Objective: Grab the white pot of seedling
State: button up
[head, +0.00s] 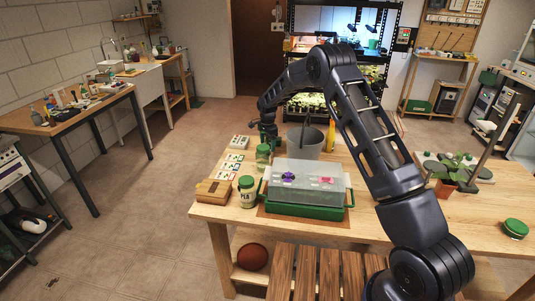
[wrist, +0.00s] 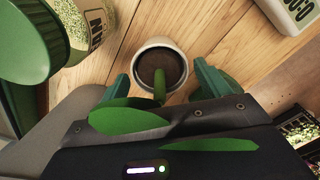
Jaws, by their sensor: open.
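The white pot of seedling (wrist: 143,52) is seen from above in the wrist view. It is round and white-rimmed, with dark soil and a green stem and leaves that reach toward the camera. My gripper (wrist: 162,78) is open, with one green finger on each side of the pot's near part; nothing shows as gripped. I cannot tell whether the fingers touch the pot. In the head view my gripper (head: 268,132) is low over the far left part of the wooden table, by the grey bucket. The pot cannot be made out there.
A green-lidded jar (wrist: 72,28) is close on the left in the wrist view, and a white container (wrist: 294,14) is at top right. In the head view the grey bucket (head: 308,140), seed cards (head: 232,162) and a covered green tray (head: 305,210) share the table (head: 365,222).

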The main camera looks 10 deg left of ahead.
jog(key=shift+f, duration=0.15)
jog(key=shift+c, duration=0.3)
jog(key=c, duration=0.9)
